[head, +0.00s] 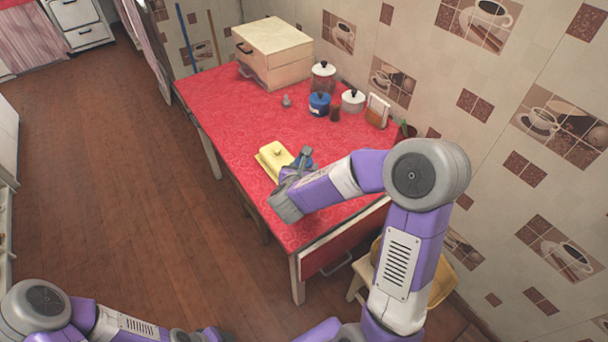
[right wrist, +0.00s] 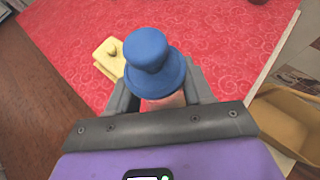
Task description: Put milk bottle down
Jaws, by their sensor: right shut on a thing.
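The milk bottle has a blue cap (right wrist: 153,62) and a pale body just below it, between the fingers in the right wrist view. In the head view only a little blue of the bottle (head: 306,162) shows beside the fingers. My right gripper (head: 303,158) is shut on the bottle over the near part of the red table (head: 240,125); it also shows in the right wrist view (right wrist: 160,98). The bottle's lower part is hidden, so I cannot tell whether its base touches the table. My left gripper is not in view; only parts of my left arm show at the bottom left.
A yellow butter dish (head: 274,158) sits just left of the gripper. A bread box (head: 272,50), a glass jar (head: 323,77), a blue pot (head: 319,104), a white pot (head: 353,100) and a napkin holder (head: 377,111) stand further back. The table's left-middle is clear. A stool stands at the right.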

